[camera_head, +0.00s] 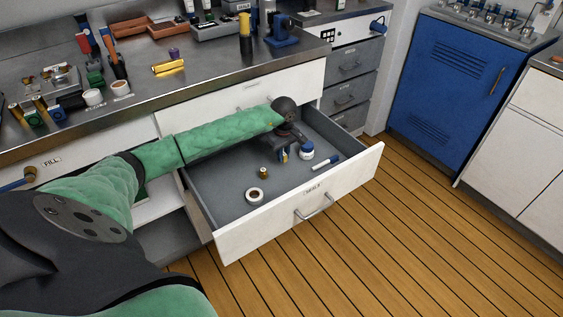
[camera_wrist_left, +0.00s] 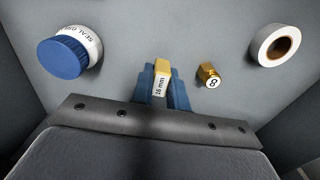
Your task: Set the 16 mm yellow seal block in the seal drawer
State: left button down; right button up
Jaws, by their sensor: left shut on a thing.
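The seal drawer (camera_head: 225,190) is pulled open under the counter, with a label and a handle on its white front. My left gripper (camera_head: 289,157) is inside the drawer area, low over its grey floor. In the left wrist view the blue fingers of my left gripper (camera_wrist_left: 163,92) are shut on the yellow seal block (camera_wrist_left: 163,70), whose white label reads 16 mm. The block's base is hidden, so I cannot tell whether it touches the floor. My right gripper is not in view.
In the drawer are a blue-lidded seal jar (camera_wrist_left: 75,52), a small brass piece marked 8 (camera_wrist_left: 210,76), a white tape roll (camera_wrist_left: 276,46) and a white tube (camera_head: 325,162). Bare floor lies between them. The cluttered counter (camera_head: 215,77) stands behind the drawer.

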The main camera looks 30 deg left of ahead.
aim_at(282, 168)
pick_arm(q)
jog(key=shift+a+f, duration=0.3)
jog(key=shift+a, duration=0.1)
jog(key=shift+f, duration=1.9)
jog(key=shift+f, duration=0.1)
jog(key=shift+f, duration=0.15)
jog(key=c, duration=1.4)
grip_release()
notch_tip(282, 168, up, 12)
jog(key=shift+r, duration=0.25)
jog(key=shift+s+f, duration=0.1)
